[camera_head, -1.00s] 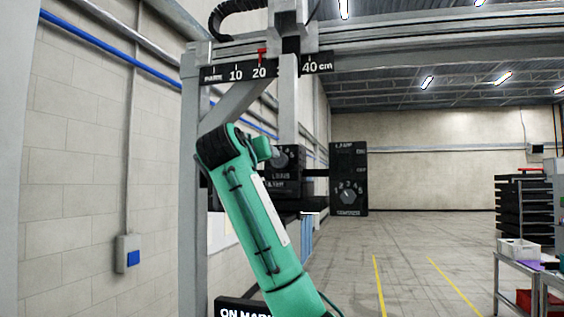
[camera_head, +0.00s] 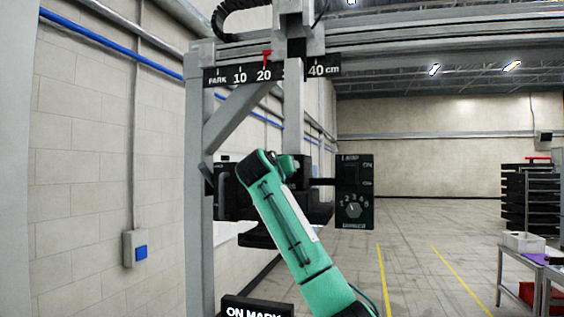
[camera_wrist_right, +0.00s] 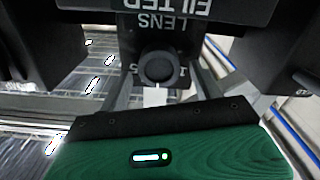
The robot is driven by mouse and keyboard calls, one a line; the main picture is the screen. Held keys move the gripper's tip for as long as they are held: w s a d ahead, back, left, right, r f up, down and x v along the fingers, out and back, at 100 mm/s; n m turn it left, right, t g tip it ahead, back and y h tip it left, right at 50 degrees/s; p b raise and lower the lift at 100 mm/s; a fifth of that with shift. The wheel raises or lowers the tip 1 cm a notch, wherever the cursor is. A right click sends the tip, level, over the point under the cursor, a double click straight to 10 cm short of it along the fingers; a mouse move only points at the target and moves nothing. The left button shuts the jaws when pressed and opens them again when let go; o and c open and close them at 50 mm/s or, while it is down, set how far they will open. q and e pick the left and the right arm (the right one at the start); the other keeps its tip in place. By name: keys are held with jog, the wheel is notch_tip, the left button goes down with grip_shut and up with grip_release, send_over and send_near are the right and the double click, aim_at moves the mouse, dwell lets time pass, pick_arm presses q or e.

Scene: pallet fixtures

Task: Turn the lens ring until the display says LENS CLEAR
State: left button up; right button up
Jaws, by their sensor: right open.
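In the right wrist view, the lens ring shows as a round dark knob (camera_wrist_right: 158,68) with a pale mark below it. It sits on a black housing (camera_wrist_right: 180,10) lettered LENS and FILTER, upside down in this view. My right gripper (camera_wrist_right: 159,84) is open, with its grey fingers on either side of the knob; contact cannot be told. In the head view my green right arm reaches up to the housing and hides the knob. A black display (camera_head: 255,309) at the bottom reads ON MARK, its lower part cut off. My left gripper is not in view.
A black box (camera_head: 354,180) with a lamp switch and a numbered dial hangs right of the housing. A gantry with a centimetre scale (camera_head: 240,75) spans above, and a grey post (camera_head: 201,190) stands left. The floor to the right is open, with tables (camera_head: 524,255) beyond.

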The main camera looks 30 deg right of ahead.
jog(key=shift+w+d+f, duration=0.15)
jog(key=shift+w+d, duration=0.25)
jog(key=shift+d, duration=0.1)
jog(key=shift+s+a, duration=0.1)
jog(key=c, duration=1)
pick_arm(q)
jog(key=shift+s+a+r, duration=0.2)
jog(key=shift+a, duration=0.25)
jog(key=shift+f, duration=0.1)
pick_arm(e)
jog(key=shift+m+b, duration=1.05)
jog(key=shift+m, duration=0.15)
jog(key=shift+m+b, duration=0.45)
jog(key=shift+m, duration=0.55)
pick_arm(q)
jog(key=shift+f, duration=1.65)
pick_arm(e)
jog(key=shift+m, duration=0.7)
jog(key=shift+s, duration=0.1)
